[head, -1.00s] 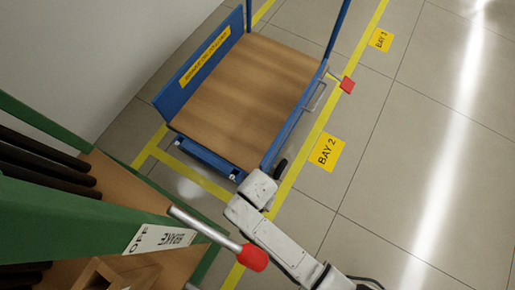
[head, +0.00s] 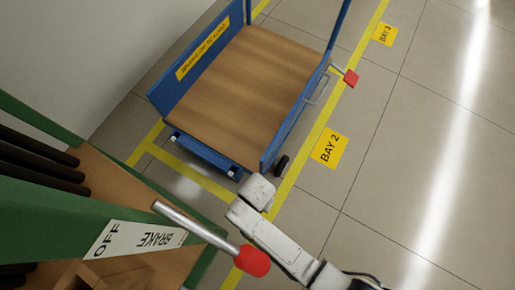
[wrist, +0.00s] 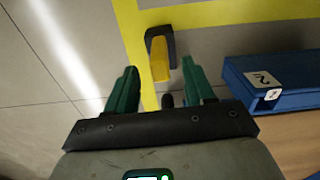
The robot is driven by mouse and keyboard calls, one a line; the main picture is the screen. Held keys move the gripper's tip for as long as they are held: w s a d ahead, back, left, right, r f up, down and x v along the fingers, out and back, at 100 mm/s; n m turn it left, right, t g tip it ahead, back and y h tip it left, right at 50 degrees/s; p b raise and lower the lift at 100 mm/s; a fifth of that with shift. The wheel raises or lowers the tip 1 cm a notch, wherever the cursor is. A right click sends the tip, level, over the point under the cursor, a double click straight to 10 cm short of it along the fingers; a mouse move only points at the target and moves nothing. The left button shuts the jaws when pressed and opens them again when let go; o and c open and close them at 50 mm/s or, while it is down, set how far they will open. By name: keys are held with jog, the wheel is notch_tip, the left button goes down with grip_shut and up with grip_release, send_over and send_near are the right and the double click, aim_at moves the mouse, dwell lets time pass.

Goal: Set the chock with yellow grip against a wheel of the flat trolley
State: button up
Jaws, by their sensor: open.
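The chock (wrist: 174,48) is a dark, angled piece with a yellow grip (wrist: 159,61). It lies on the floor at the top middle of the wrist view, beside the yellow line. My gripper (wrist: 159,70) is open; its green fingers stand apart on either side of the yellow grip in the picture, holding nothing. The flat trolley (head: 235,90) has a wooden deck and blue frame. Its dark wheel (head: 281,166) shows at the near right corner. A blue trolley edge (wrist: 240,82) is right in the wrist view. My gripper and the chock are hidden in the head view.
A green rack (head: 55,215) with a red-tipped brake lever (head: 256,261) and a brake label (head: 135,240) fills the lower left, close to my arm. Yellow floor lines (head: 310,150) border the trolley. Open tiled floor lies right, past the BAY 2 sign (head: 330,150).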

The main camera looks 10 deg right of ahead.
jog(key=shift+f+b, duration=0.55)
jog(key=shift+f, duration=0.9)
jog(key=shift+c, duration=0.4)
grip_shut()
